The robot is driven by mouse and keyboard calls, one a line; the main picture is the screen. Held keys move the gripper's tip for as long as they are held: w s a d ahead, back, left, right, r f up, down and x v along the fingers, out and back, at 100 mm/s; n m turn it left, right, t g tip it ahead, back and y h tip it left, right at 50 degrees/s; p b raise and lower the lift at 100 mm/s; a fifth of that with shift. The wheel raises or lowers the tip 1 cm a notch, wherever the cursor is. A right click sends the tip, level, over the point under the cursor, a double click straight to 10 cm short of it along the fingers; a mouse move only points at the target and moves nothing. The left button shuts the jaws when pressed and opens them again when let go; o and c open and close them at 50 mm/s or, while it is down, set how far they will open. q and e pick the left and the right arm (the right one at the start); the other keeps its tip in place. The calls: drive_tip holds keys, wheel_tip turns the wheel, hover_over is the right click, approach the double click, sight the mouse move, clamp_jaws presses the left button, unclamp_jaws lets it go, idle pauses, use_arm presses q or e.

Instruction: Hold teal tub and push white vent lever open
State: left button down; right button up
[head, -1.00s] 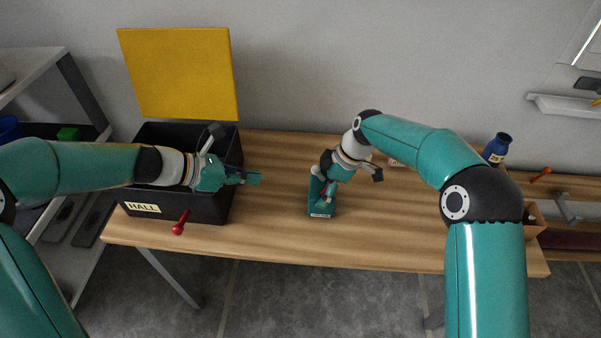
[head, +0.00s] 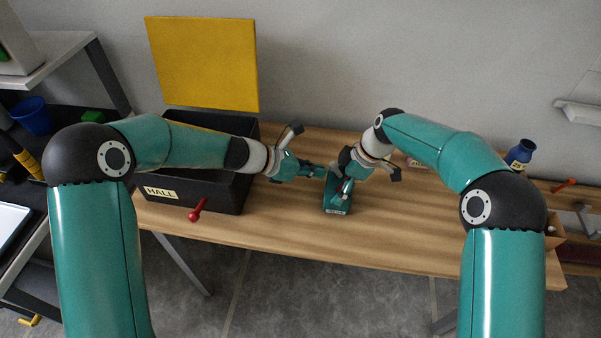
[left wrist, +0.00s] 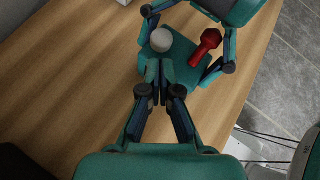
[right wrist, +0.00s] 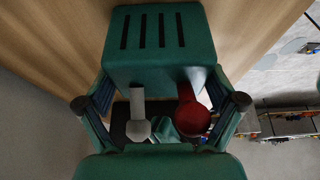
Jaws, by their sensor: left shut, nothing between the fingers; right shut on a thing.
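The teal tub (head: 337,209) stands on the wooden table. In the right wrist view, the tub (right wrist: 160,60) shows several dark slots, a white lever (right wrist: 138,118) and a red lever (right wrist: 191,115). My right gripper (right wrist: 160,98) is shut on the tub, one finger on each side. My left gripper (head: 321,172) is shut and empty beside the tub. In the left wrist view, its closed tips (left wrist: 160,76) are just short of the white lever's round knob (left wrist: 161,40), with the red lever (left wrist: 206,45) to the right. I cannot tell whether they touch the white lever.
A blue bottle (head: 520,154) stands at the right. The table front between them is clear.

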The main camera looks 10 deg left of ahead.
use_arm(q)
drive_tip(key=shift+w+d+r, duration=0.1)
drive_tip(key=shift+w+d, duration=0.1)
drive_tip(key=shift+d, duration=0.1)
drive_tip(key=shift+s+d+r+y, duration=0.1)
drive_tip(key=shift+d+r+y, duration=0.3)
drive_tip(key=shift+y, duration=0.3)
idle(0.5)
drive_tip(key=shift+d+r+m+y, duration=0.35)
drive_tip(key=shift+d+m+y, duration=0.05)
drive_tip(key=shift+y, duration=0.2)
drive_tip(key=shift+d+r, duration=0.35)
drive_tip(key=shift+d, duration=0.35)
drive_tip(key=shift+r, duration=0.15)
drive_tip(key=shift+r, duration=0.7)
